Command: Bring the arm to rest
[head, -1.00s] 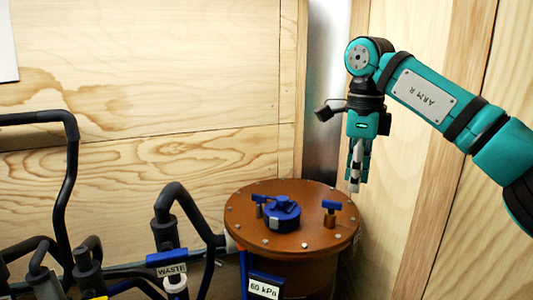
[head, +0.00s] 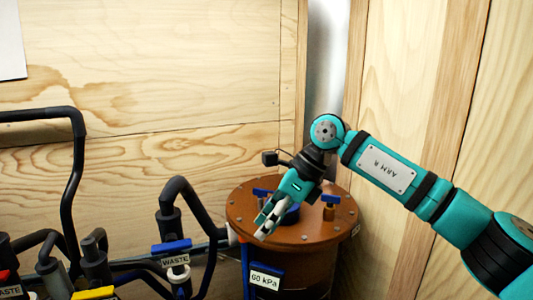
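My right arm (head: 385,172), teal and black with an "ARM R" plate, comes in from the right. Its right gripper (head: 263,228) points down and to the left over the round orange-brown lid of a vessel (head: 310,232). My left gripper is not in view.
Small blue-handled valves (head: 330,200) stand on the lid. A "60 kPa" tag (head: 265,279) hangs in front of the vessel. Black pipes (head: 78,165) and a "WASTE" valve (head: 171,248) fill the lower left. Wooden walls (head: 160,80) close the back and right.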

